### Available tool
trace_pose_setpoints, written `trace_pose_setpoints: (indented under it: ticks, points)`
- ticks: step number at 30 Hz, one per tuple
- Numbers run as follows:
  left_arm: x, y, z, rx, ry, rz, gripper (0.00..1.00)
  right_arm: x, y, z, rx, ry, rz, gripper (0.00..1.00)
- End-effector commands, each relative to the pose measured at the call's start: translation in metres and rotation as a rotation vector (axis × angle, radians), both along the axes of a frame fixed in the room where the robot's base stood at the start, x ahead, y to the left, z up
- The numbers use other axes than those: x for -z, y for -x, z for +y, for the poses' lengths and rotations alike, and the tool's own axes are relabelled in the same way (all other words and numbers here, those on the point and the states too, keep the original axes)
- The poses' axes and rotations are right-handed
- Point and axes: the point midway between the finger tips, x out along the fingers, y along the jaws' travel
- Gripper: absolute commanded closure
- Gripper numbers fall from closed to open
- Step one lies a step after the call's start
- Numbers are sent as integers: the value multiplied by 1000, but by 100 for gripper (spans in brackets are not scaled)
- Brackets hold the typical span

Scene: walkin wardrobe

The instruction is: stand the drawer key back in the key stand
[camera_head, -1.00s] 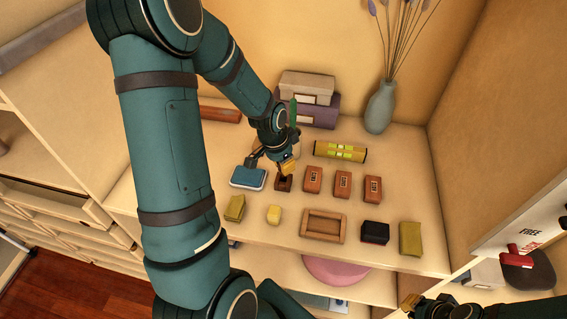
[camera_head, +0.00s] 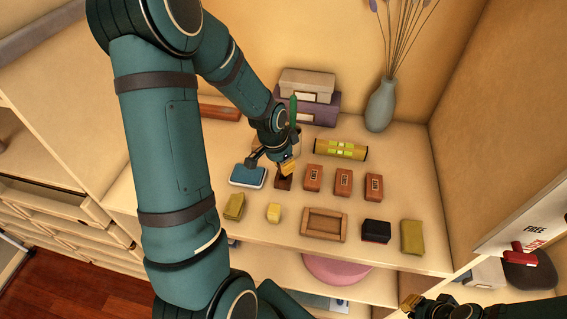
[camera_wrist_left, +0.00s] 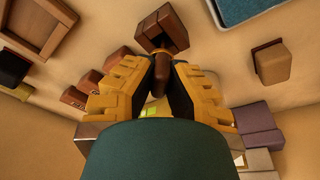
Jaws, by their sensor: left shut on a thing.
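My left gripper (camera_head: 286,166) is over a small dark brown block (camera_head: 283,183) that looks like the key stand, at the left end of a row of brown blocks. In the left wrist view the gripper (camera_wrist_left: 164,78) is shut on a dark brown piece, seemingly the drawer key (camera_wrist_left: 159,68). The key stand (camera_wrist_left: 172,22) is right beyond the fingertips there. The key's far end is hidden, and I cannot tell whether it is inside the block or just above it. My right gripper (camera_head: 411,302) is at the bottom edge, mostly cut off.
Three labelled brown blocks (camera_head: 343,183) stand just right of the key stand. A blue-topped box (camera_head: 247,176) is close on its left. A level (camera_head: 340,150) and vase (camera_head: 381,106) are behind.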

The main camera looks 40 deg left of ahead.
Motion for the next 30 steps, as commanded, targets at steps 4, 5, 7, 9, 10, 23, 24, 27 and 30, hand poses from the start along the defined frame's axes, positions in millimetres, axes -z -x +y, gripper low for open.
trace_pose_setpoints:
  ticks: [4, 5, 7, 9, 10, 23, 24, 27, 30]
  points:
    - [4, 0, 0, 0, 0, 0, 100, 4, 0, 0, 0, 0, 0, 100]
    - [5, 0, 0, 0, 0, 0, 100, 4, 0, 0, 0, 0, 0, 100]
    - [7, 0, 0, 0, 0, 0, 100, 6, 0, 0, 0, 0, 0, 100]
    - [8, 0, 0, 0, 0, 0, 100, 7, 0, 0, 0, 0, 0, 100]
    - [9, 0, 0, 0, 0, 0, 100, 8, 0, 0, 0, 0, 0, 100]
    - [19, 0, 0, 0, 0, 0, 100, 16, 0, 0, 0, 0, 0, 100]
    - [19, 0, 0, 0, 0, 0, 100, 17, 0, 0, 0, 0, 0, 100]
    - [22, 0, 0, 0, 0, 0, 100, 19, 0, 0, 0, 0, 0, 100]
    - [24, 0, 0, 0, 0, 0, 100, 21, 0, 0, 0, 0, 0, 100]
